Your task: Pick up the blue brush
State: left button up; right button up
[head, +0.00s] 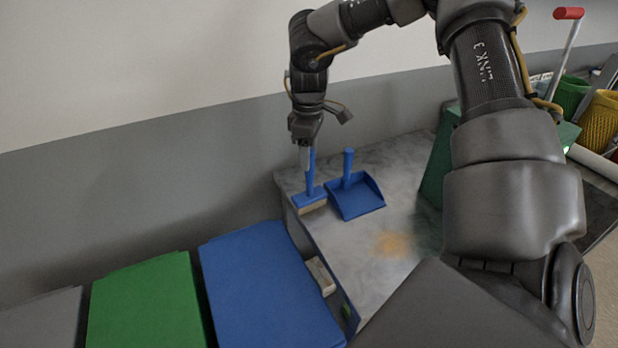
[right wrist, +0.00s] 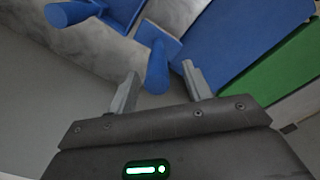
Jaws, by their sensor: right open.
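The blue brush (head: 309,188) stands on the grey table's far left corner, handle up and bristles down, in the head view. My right gripper (head: 305,158) is above it, fingers pointing down beside the handle. In the right wrist view my right gripper (right wrist: 158,85) is open, and the end of the brush handle (right wrist: 156,80) shows between and just beyond the two fingertips. Nothing is held. I cannot tell whether a finger touches the handle. My left gripper is in neither view.
A blue dustpan (head: 356,198) sits just right of the brush; it also shows in the right wrist view (right wrist: 68,14). A brown dust patch (head: 394,243) lies on the table (head: 350,254). Blue (head: 265,285) and green (head: 147,300) lidded bins stand to the left.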

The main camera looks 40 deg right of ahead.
aim_at(310, 182)
jog(key=f, duration=0.3)
jog(key=shift+d+f+p, duration=0.2)
jog(key=shift+f+p, duration=0.15)
jog(key=shift+p, duration=0.05)
jog(key=shift+f, duration=0.2)
jog(key=c, duration=0.4)
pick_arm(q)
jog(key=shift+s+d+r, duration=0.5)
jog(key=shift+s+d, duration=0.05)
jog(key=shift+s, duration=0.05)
pick_arm(e)
jog(key=c, duration=0.7)
